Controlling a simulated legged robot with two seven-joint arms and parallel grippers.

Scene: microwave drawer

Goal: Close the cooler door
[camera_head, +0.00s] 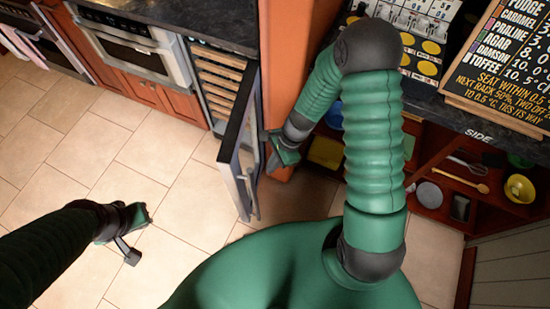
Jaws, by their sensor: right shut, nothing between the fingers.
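The cooler (220,85) stands at the top centre, with wooden racks showing in its open front. Its door (238,140) stands open, swung out into the room, seen nearly edge-on with its dark frame on top. My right gripper (277,163) is shut and empty, just right of the door on its far side from the ovens; I cannot tell whether it touches the door. My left gripper (133,240) is low at the left over the floor tiles, well apart from the door. Its finger gap is not clear.
An orange-brown panel (288,60) stands right of the cooler. A dark counter (440,110) with a menu board (505,60) is at the right, over open shelves with bowls and utensils. Built-in ovens (140,50) line the upper left. The tiled floor (150,155) left of the door is clear.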

